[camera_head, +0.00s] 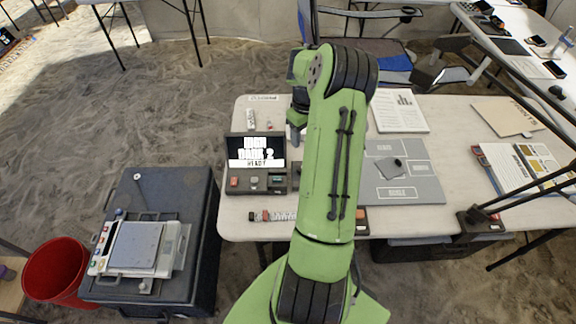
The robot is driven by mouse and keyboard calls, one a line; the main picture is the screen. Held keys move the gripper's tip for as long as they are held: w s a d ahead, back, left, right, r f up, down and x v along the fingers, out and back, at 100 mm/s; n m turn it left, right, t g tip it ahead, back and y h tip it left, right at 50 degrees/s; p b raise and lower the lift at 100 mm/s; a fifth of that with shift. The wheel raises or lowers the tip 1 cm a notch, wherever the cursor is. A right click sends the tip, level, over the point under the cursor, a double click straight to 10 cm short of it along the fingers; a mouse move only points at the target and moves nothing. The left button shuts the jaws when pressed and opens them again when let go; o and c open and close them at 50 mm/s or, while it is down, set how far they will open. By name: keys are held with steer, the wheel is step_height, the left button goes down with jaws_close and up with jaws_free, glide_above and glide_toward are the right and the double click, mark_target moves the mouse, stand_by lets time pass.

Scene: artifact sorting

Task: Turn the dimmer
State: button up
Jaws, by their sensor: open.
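My green arm crosses the middle of the head view, and my gripper (296,128) hangs over the back left part of the white table (235,215). Its fingers are small and partly hidden by the arm; it is open, and I see nothing held in it. No dimmer can be made out for certain. A dark lamp base (473,222) stands at the table's front right, well apart from my gripper, with black lamp arms (535,182) rising to the right. A control box with a lit screen (257,152) and several buttons stands left of my arm.
A grey sorting mat (425,192) holding a dark stone (391,168) lies right of my arm. Papers (400,110) and a folder (507,116) lie behind. A black case (190,235) and red bin (57,268) stand left on sand. A chair (390,60) is behind the table.

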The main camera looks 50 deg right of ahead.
step_height(320, 180, down, 15)
steer(key=shift+f+b, duration=0.2)
steer(key=shift+b, duration=0.5)
steer(key=shift+s, duration=0.1)
jaws_close()
